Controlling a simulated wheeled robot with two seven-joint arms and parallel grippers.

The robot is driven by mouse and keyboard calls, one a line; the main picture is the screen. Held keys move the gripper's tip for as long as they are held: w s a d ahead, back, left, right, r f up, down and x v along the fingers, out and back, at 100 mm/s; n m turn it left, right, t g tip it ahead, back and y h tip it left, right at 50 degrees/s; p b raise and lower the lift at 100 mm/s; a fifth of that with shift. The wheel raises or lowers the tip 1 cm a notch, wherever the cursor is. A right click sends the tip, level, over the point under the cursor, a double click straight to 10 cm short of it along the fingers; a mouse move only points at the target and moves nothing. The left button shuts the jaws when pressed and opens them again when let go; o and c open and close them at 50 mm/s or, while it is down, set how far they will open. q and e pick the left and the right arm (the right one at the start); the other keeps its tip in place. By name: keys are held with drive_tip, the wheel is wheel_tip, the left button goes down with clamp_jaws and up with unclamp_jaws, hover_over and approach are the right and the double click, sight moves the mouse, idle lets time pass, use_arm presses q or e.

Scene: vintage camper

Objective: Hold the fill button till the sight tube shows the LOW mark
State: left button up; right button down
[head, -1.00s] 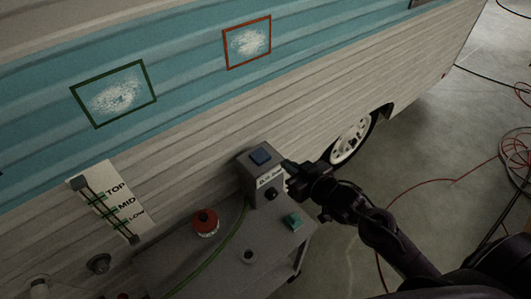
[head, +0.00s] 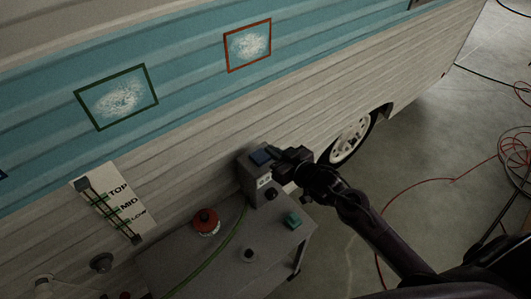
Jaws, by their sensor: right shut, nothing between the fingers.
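A grey control box (head: 252,182) stands on the grey cart against the camper wall. It has a blue square button (head: 261,156) on top, a black knob (head: 271,194) and a partly covered white label on its front; I cannot read the label. My right gripper (head: 277,160) is shut and empty, its tips at the right edge of the blue button; I cannot tell whether they touch it. My left gripper is not in view.
A red mushroom button (head: 206,221), a green square button (head: 293,221) and a small black knob (head: 249,255) sit on the cart top (head: 225,270). A green hose (head: 215,254) crosses it. The camper wheel (head: 350,139) is behind my right arm. Red cables lie on the floor at right.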

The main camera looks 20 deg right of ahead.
sight(265, 160)
drive_tip(key=x, duration=0.3)
drive_tip(key=shift+w+a+p, duration=0.1)
drive_tip(key=shift+w+p, duration=0.2)
drive_tip(key=shift+w, duration=0.05)
wheel_tip(265, 160, down, 3)
drive_tip(key=shift+r+p, duration=0.15)
drive_tip(key=shift+p, duration=0.15)
drive_tip(key=shift+f, duration=0.75)
drive_tip(key=shift+f, duration=0.1)
